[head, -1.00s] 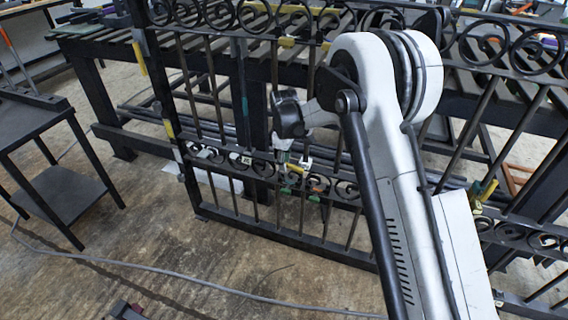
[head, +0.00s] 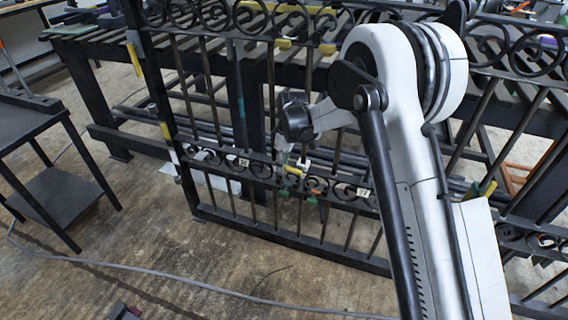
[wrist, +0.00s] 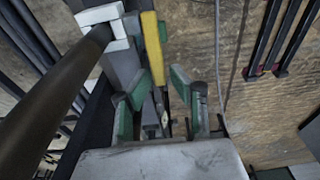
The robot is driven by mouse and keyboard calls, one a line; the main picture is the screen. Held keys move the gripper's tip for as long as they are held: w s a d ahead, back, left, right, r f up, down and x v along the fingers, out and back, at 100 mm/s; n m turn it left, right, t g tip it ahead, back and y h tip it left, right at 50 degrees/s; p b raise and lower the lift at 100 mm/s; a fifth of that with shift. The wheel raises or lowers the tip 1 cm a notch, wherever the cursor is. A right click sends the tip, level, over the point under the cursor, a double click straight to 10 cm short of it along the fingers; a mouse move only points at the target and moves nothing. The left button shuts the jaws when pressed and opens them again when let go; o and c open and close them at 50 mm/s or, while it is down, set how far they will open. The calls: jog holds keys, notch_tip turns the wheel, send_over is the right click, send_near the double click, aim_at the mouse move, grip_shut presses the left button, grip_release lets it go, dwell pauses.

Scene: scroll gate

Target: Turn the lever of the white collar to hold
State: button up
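A white collar (wrist: 103,20) sits around a dark round bar (wrist: 45,95) at the upper left of the wrist view. Beside it hangs a narrow yellow strip (wrist: 152,48) with a green strip along it; I cannot tell for sure whether this is the collar's lever. My gripper (wrist: 161,85) shows green pads on two fingers spread apart. The strip's lower end lies between the fingertips in the picture; contact cannot be told. In the head view my gripper's wrist is at the gate, and a small white part (head: 303,163) there may be the collar.
The black scroll gate (head: 222,218) has upright bars, ring rows and small number plates. Other yellow-marked parts (head: 134,58) hang on it. A slatted bench (head: 100,100) stands behind. A small dark table (head: 60,195) stands left. A cable (head: 200,283) crosses the open floor.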

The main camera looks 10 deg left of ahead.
aim_at(285, 165)
jog(key=shift+o, duration=0.8)
jog(key=shift+s+d+r, duration=0.1)
jog(key=shift+d+r, duration=0.05)
jog(key=shift+r, duration=1.1)
jog(key=shift+w+d+r, duration=0.1)
jog(key=shift+d+r, duration=0.05)
jog(key=shift+r, duration=1.05)
jog(key=shift+s+d+r, duration=0.1)
jog(key=shift+d+r, duration=0.05)
jog(key=shift+r, duration=1.1)
